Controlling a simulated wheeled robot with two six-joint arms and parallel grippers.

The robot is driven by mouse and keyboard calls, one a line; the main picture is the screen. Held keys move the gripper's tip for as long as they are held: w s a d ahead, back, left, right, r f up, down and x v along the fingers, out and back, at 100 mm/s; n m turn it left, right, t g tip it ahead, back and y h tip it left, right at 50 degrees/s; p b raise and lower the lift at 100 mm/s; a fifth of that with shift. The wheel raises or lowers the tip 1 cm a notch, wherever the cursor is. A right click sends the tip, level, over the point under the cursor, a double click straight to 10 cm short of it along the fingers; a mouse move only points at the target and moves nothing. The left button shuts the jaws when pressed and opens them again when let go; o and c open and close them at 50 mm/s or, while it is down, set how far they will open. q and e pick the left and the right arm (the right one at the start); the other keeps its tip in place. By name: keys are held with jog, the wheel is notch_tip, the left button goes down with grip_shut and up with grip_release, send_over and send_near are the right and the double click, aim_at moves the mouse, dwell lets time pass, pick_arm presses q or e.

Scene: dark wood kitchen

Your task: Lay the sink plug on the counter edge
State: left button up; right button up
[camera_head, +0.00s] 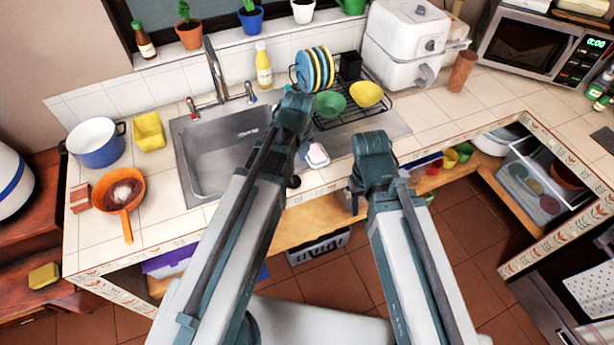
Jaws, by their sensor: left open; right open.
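The stainless sink (215,155) is set into the white tiled counter (160,215), left of my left arm. A small dark round thing (294,182) shows at the counter's front edge beside my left arm. It may be the sink plug, but it is too small and partly covered to tell. No other plug shows in the visible part of the basin. My two arms rise from the bottom of the picture, the left over the sink's right side, the right in front of the counter edge. Their links hide both grippers' fingertips.
A pink and white sponge-like item (316,155) lies right of my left arm. A dish rack with plates (315,70), a green bowl (330,104) and a yellow bowl (366,94) stands behind. An orange pan (119,190) and blue-white pot (95,143) stand left.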

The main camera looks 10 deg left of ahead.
pick_arm(q)
jog(key=s+d+n, duration=0.4)
jog(key=s+n, duration=0.2)
jog(key=n, duration=0.5)
jog(key=s+d+n+g, duration=0.1)
jog(key=s+d+n, duration=0.3)
jog(key=n, duration=0.8)
jog(key=shift+s+d+g, duration=0.25)
jog(key=shift+s+g, duration=0.05)
jog(key=shift+s, duration=0.65)
jog(key=shift+f, duration=0.15)
